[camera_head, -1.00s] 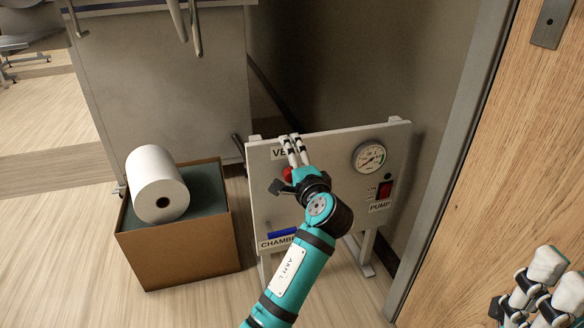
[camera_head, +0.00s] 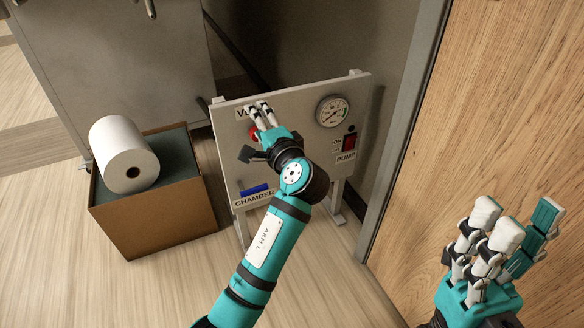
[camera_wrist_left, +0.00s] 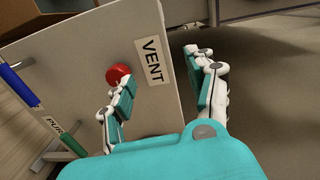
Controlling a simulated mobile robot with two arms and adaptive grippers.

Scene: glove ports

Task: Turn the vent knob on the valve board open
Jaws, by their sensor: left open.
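The valve board (camera_head: 305,110) is a pale upright panel on legs. Its round red vent knob (camera_head: 254,131) is partly hidden behind my left gripper (camera_head: 259,107) in the head view. In the left wrist view the red knob (camera_wrist_left: 118,75) sits beside the VENT label (camera_wrist_left: 152,60). My left gripper (camera_wrist_left: 163,74) is open, its fingers apart. One fingertip is close to the knob and overlaps its lower edge; I cannot tell if they touch. My right gripper (camera_head: 515,217) is open and empty, in front of the wooden door, far from the board.
The board carries a gauge (camera_head: 332,112), a red pump switch (camera_head: 350,142) and a blue handle (camera_head: 255,190) above the CHAMBER label. A cardboard box (camera_head: 160,225) with a white roll (camera_head: 122,155) stands to the left. A wooden door (camera_head: 480,120) is at the right.

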